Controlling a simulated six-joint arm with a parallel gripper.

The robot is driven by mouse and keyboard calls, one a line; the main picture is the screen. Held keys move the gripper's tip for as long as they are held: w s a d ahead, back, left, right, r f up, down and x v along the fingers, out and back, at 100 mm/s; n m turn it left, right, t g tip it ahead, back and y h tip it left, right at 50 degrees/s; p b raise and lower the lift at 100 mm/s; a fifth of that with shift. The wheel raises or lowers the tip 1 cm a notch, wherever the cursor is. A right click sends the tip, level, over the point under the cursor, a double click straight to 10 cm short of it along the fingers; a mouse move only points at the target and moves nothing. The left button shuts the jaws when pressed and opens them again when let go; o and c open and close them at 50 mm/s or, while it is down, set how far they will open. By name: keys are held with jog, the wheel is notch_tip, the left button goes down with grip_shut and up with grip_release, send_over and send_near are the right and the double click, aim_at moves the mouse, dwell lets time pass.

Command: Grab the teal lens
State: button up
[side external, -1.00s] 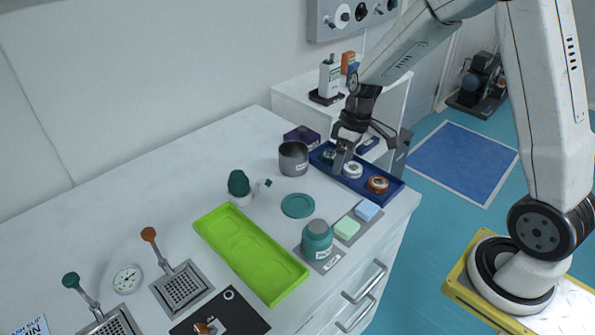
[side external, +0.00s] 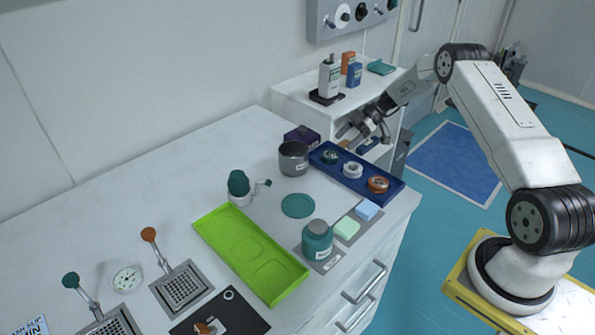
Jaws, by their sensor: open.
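The teal lens (side external: 330,156) is a small dark teal round piece at the far left end of the navy tray (side external: 393,195). A white round piece (side external: 352,170) and an orange one (side external: 377,184) sit in a row beside it. My gripper (side external: 351,136) is open, just behind the tray and in front of the white shelf unit. Its jaws point left, and it appears apart from the teal lens. I cannot tell its exact height above the tray.
A grey metal cup (side external: 293,160) and a dark purple box (side external: 301,136) stand left of the tray. A teal disc (side external: 298,205), a teal jar (side external: 317,240) and a green tray (side external: 238,262) lie nearer the front. Bottles (side external: 330,78) stand on the shelf unit (side external: 290,97).

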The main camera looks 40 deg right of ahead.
aim_at(332, 153)
jog(key=shift+d+f+n+t+y, duration=0.25)
jog(key=shift+d+n, duration=0.2)
jog(key=shift+d, duration=0.3)
jog(key=shift+d+f+n+t+y, duration=0.15)
jog(key=shift+d+f+n+t, duration=0.2)
jog(key=shift+d, duration=0.4)
jog(key=shift+a, duration=0.1)
jog(key=shift+x, duration=1.2)
jog(key=shift+a, duration=0.15)
jog(key=shift+x, duration=2.45)
jog(key=shift+s+f, duration=0.1)
jog(key=c, duration=1.1)
jog(key=shift+r, duration=0.2)
